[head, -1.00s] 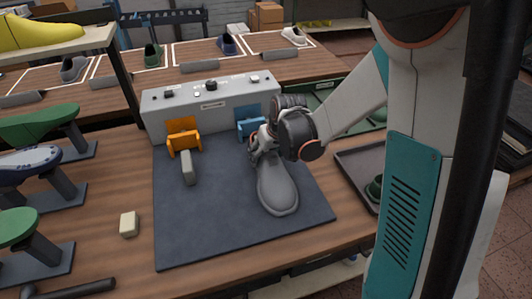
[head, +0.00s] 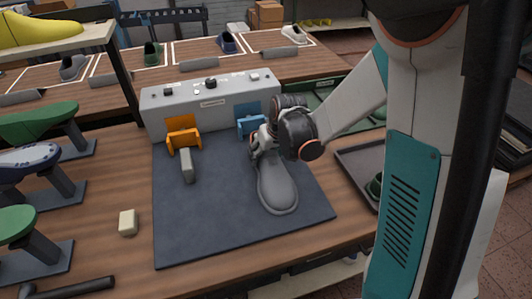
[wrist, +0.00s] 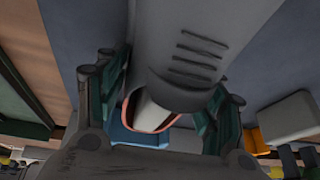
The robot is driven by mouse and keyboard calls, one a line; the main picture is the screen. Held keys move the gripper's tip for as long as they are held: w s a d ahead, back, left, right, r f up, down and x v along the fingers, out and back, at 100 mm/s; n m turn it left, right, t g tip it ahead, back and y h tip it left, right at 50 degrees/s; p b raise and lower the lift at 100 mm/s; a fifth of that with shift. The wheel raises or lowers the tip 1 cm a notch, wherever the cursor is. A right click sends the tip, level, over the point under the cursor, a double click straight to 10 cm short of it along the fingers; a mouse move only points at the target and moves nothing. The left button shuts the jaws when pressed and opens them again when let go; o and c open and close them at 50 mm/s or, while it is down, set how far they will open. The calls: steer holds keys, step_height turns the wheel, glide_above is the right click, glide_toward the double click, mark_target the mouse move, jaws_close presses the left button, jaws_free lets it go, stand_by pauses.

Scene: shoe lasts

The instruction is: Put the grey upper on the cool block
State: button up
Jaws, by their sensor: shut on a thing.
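The grey upper (head: 276,187) points its toe toward the front of the dark mat; it also shows in the wrist view (wrist: 190,55). My gripper (head: 263,152) is shut on its heel end, with a finger on each side in the wrist view (wrist: 165,110). The blue cool block (head: 251,126) stands just behind my gripper, by the grey console, partly hidden. Its blue part (wrist: 140,137) lies just beyond the upper's opening in the wrist view. A pale form shows inside the orange-rimmed opening. I cannot tell how far the upper is around the block.
An orange block (head: 183,138) with a grey form (head: 187,166) stands left on the mat (head: 225,220). The grey console (head: 210,105) bounds the back. A small cream block (head: 128,222) lies left of the mat. A dark tray (head: 355,165) is at the right. The mat's front left is clear.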

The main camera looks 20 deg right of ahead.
steer(key=o, duration=1.3)
steer(key=shift+c, duration=0.2)
steer(key=shift+r, duration=0.1)
steer(key=v, duration=1.2)
steer(key=shift+s, duration=0.1)
steer(key=s+r+t, duration=0.1)
steer(key=s+r, duration=0.2)
steer(key=s, duration=0.6)
steer(key=s+a+r+m+t+h, duration=0.1)
steer(key=s+r, duration=0.1)
steer(key=s, duration=0.7)
steer(key=shift+s+r+t, duration=0.15)
steer(key=shift+r+t, duration=0.2)
steer(key=shift+t, duration=0.05)
